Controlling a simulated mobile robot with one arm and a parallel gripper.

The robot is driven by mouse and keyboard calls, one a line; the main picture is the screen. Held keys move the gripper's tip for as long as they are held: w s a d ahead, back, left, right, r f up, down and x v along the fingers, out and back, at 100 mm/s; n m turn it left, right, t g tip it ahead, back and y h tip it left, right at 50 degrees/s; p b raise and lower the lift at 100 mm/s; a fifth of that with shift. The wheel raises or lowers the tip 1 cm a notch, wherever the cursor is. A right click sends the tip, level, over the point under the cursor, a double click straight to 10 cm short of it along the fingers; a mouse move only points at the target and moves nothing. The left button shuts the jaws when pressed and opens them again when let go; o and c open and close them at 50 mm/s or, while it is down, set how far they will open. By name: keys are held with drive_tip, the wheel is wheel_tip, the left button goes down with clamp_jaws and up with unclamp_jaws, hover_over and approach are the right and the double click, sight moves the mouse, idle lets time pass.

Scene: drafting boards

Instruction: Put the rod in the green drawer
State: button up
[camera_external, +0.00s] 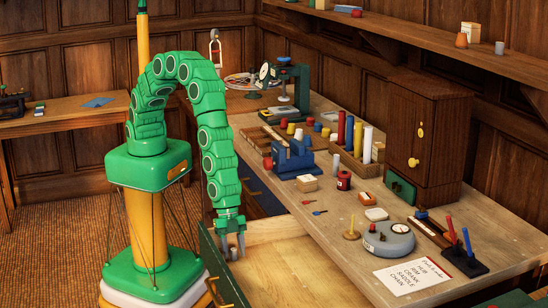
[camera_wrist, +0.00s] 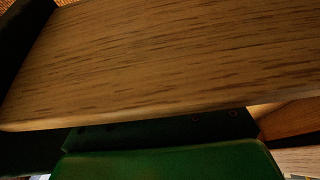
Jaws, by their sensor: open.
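A pulled-out drawer shows a pale wooden inside (camera_external: 300,272) and a dark green edge (camera_external: 212,262) at the lower middle of the external view. My gripper (camera_external: 233,247) points down at the drawer's left end, with its fingers apart. A small grey cylinder (camera_external: 234,255) shows between or just behind the fingertips. I cannot tell whether it is the rod, or whether it touches them. Several upright coloured rods, among them a blue one (camera_external: 349,133), stand in a wooden rack on the bench. The wrist view shows a close wooden surface (camera_wrist: 160,65); no rod is recognisable there.
The bench (camera_external: 335,230) holds a blue vise (camera_external: 292,160), a red-and-black spool (camera_external: 344,181), a round grey device (camera_external: 389,239) and a white note card (camera_external: 412,276). A dark wooden cabinet (camera_external: 437,130) stands at the back right. Most of the drawer's visible inside is bare.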

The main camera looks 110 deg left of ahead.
drive_tip(key=v, duration=1.2)
